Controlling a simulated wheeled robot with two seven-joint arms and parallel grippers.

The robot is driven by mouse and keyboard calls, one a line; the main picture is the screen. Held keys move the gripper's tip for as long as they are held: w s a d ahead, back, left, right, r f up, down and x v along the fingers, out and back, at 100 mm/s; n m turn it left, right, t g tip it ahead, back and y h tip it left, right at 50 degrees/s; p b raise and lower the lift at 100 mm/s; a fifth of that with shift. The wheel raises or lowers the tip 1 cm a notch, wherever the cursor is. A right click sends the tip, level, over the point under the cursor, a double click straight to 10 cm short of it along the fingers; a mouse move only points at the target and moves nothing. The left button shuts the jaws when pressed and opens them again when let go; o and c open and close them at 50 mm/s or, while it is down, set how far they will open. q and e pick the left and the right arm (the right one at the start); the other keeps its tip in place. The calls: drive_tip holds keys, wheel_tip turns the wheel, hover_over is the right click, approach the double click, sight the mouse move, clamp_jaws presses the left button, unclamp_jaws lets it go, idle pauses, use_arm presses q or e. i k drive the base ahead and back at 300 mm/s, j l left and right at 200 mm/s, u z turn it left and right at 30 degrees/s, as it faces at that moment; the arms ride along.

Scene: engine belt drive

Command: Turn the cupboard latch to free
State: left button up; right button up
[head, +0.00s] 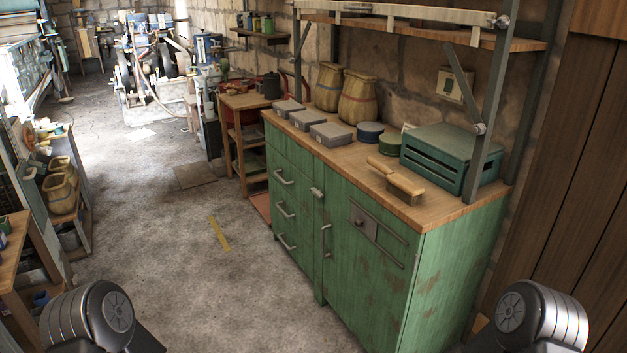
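The green cupboard (380,278) stands against the stone wall on the right, its wooden top (437,207) at about waist height. A small pale metal latch (317,193) sits at the top of the seam between the drawers and the door, lying roughly level across it. A vertical handle (326,241) is below it on the door, which looks shut. A grey metal plate (363,221) with a small dark knob and a long rail is farther right on the front. Neither of my grippers is in view; only dark rounded parts of my arms show at the bottom corners.
Grey boxes (331,134), sacks (357,98), a brush (405,187) and a green crate (452,158) stand on the cupboard top. A metal frame post (492,115) rises at its front right corner. The concrete floor (170,260) before the cupboard is clear.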

sight(317, 193)
drive_tip(key=z, duration=0.45)
drive_tip(key=i+j+z, duration=0.15)
drive_tip(key=j+z, duration=0.2)
drive_tip(key=i+j+z, duration=0.1)
drive_tip(key=j+z, duration=0.8)
drive_tip(key=j, duration=1.4)
drive_tip(key=j+z, duration=0.2)
drive_tip(key=j, duration=1.45)
